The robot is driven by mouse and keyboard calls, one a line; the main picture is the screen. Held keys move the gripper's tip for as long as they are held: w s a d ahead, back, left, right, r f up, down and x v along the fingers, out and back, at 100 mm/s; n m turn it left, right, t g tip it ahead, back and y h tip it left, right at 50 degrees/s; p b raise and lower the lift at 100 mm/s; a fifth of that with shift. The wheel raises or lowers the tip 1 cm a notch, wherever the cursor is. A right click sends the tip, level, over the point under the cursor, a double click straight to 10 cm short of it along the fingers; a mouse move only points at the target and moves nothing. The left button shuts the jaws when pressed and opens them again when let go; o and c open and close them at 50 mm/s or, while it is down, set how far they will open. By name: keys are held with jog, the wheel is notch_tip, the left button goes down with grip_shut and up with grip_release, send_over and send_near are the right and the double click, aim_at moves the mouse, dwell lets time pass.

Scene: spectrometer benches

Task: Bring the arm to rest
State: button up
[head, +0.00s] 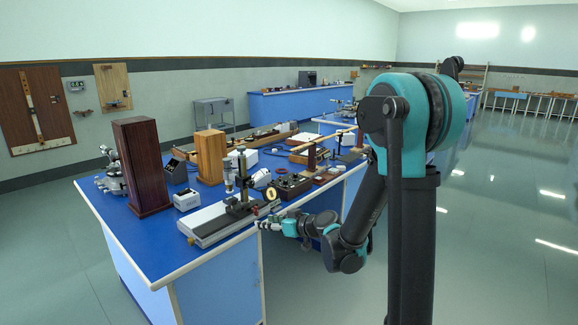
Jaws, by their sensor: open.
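My gripper (264,225) is small in the head view, at the right edge of the blue bench (125,238), beside the right end of a grey-white base with an upright instrument. My arm (347,240) hangs from the column at the right, bends low beside the bench, and reaches left to this edge. The gripper looks empty and open, though its fingers are tiny here. I cannot tell whether it touches anything on the bench.
The instrument base (213,222) and a tall dark wooden box (142,167) stand on the bench, with a lighter wooden box (210,157) behind. Several small instruments crowd the bench further back. Another blue bench (290,105) stands behind. The floor (500,215) at the right is clear.

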jog(key=s+d+f+m+g+h, duration=0.1)
jog(key=s+d+f+m+h, duration=0.2)
jog(key=s+d, duration=0.5)
jog(key=s+d+f+m+g+h, duration=0.2)
jog(key=s+d+f+m+h, duration=0.1)
jog(key=s+d, duration=0.5)
jog(key=s+d+f+m+g+h, duration=0.1)
jog(key=s+d+f+m+h, duration=0.2)
jog(key=s+d, duration=0.5)
jog(key=d+f+h, duration=0.1)
jog(key=d+h, duration=0.1)
jog(key=d, duration=0.1)
jog(key=shift+g, duration=0.3)
